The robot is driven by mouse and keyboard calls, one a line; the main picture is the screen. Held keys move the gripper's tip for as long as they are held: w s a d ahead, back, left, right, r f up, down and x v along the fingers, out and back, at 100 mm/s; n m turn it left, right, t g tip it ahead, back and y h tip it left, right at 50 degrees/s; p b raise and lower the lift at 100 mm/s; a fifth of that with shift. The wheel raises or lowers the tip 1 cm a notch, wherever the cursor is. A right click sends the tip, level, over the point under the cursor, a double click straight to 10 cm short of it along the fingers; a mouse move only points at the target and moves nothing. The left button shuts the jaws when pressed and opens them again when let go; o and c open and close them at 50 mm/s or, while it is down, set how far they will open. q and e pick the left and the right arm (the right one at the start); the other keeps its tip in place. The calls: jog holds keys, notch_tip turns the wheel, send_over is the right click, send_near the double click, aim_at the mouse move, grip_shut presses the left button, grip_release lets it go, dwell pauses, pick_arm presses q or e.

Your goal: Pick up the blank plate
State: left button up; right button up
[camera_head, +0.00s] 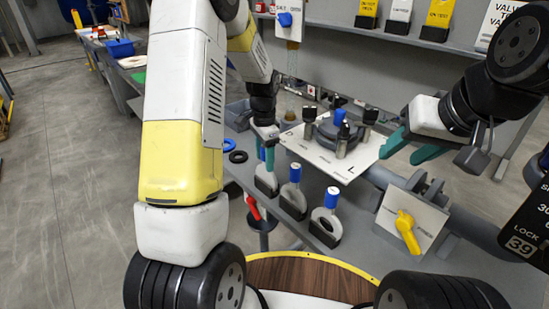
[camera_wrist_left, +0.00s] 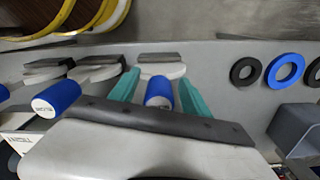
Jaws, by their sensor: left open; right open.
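Three plates with blue handles stand in dark holders on the grey bench. The leftmost plate (camera_head: 265,178) shows a pale face with no hole that I can make out, so it looks like the blank plate. The middle plate (camera_head: 291,197) stands beside it, and the nearest plate (camera_head: 325,222) has a clear round hole. My left gripper (camera_head: 267,157) is open at the leftmost plate. In the left wrist view its teal fingers stand on either side of that plate's blue handle (camera_wrist_left: 158,92). My right gripper (camera_head: 409,149) is open and empty beside the white board.
A white board (camera_head: 303,148) with a dark round flange fitting (camera_head: 338,131) lies behind the plates. A blue ring (camera_wrist_left: 286,70) and a black ring (camera_wrist_left: 245,71) lie on the bench. A panel with a yellow lever (camera_head: 407,228) stands at the right.

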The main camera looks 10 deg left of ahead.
pick_arm(q)
jog(key=shift+f, duration=0.3)
grip_shut()
jog(key=shift+r, duration=0.1)
notch_tip(320, 180, up, 16)
jog(key=shift+r, duration=0.15)
dwell(0.9)
